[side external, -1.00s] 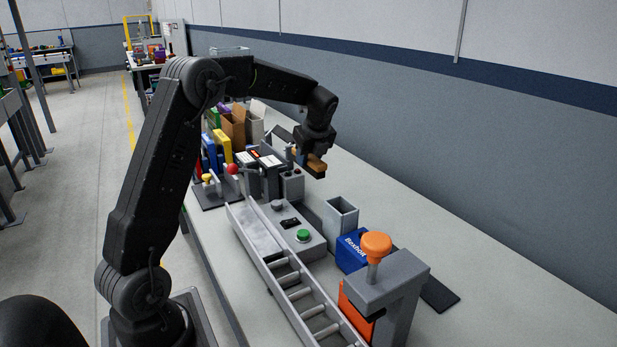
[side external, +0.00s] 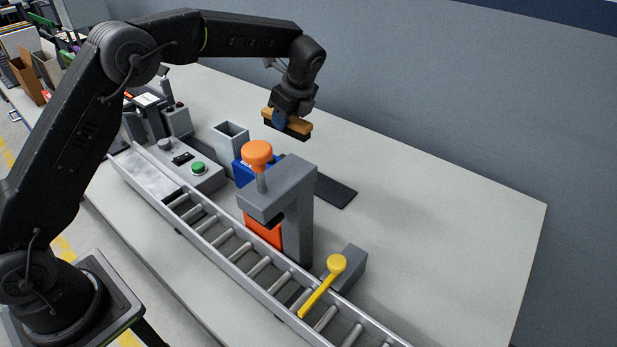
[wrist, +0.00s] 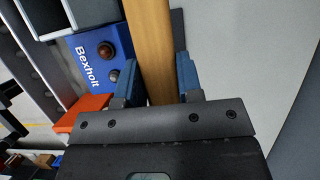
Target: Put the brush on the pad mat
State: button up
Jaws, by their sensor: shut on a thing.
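The brush (side external: 299,124) has a tan wooden back and dark bristles facing down. My gripper (side external: 280,118) is shut on it and holds it above the table. In the wrist view the brush's wooden back (wrist: 150,40) runs between the two blue fingers of my gripper (wrist: 154,82). The dark flat pad mat (side external: 336,190) lies on the table behind the grey press, below and to the right of the brush. Part of the mat is hidden by the press. In the wrist view a dark edge of the mat (wrist: 178,32) shows beside the brush.
A grey press (side external: 300,200) with an orange knob (side external: 258,152) stands in front of the mat. A blue Bexholt box (wrist: 92,58) and an open grey bin (side external: 231,140) are to its left. A roller conveyor (side external: 235,240) runs along the front. The table's right side is clear.

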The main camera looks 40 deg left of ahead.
aim_at(299, 121)
jog(key=d, duration=0.1)
jog(key=d+f, duration=0.1)
jog(key=d, duration=0.1)
jog(key=shift+w+d, duration=0.1)
jog(key=f, duration=0.5)
jog(key=shift+d+f, duration=0.25)
jog(key=shift+f, duration=2.3)
jog(key=shift+f, duration=0.15)
jog(key=o, duration=0.9)
